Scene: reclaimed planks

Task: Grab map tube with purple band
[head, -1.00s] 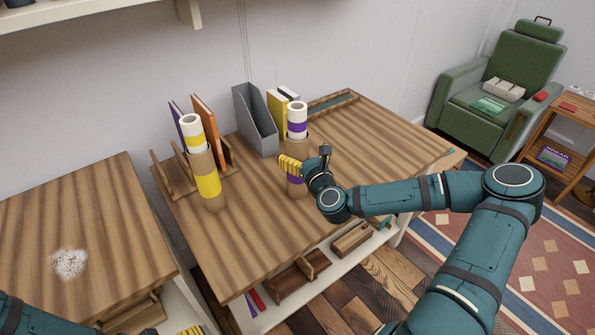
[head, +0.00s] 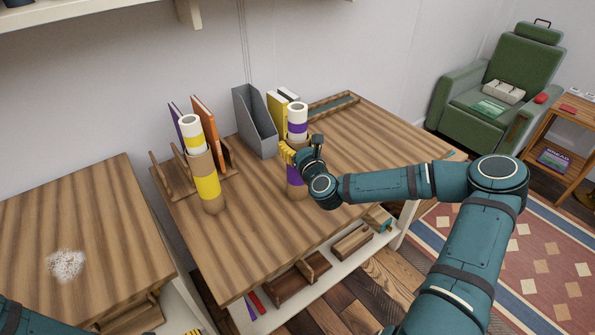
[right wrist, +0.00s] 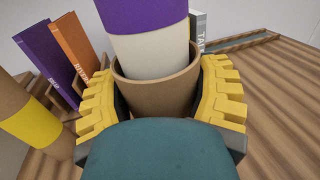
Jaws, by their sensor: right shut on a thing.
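The map tube with the purple band (head: 296,174) stands upright on the wooden desk. It is a brown tube with a white roll, also purple-banded, rising from its top. My right gripper (head: 291,151) is shut on its upper brown part, above the lower purple band. In the right wrist view, yellow fingers flank the brown tube (right wrist: 155,92) on both sides, just below its rim. A similar tube with a yellow band (head: 208,186) stands upright to the left. My left gripper (head: 192,332) barely shows at the bottom edge; its jaws are mostly cut off.
A grey file holder (head: 255,122) and a yellow book (head: 278,112) stand close behind the tube. A wooden rack (head: 172,176) with purple and orange books is at the left. The desk's right part (head: 385,145) is largely clear. A green armchair (head: 495,90) stands beyond.

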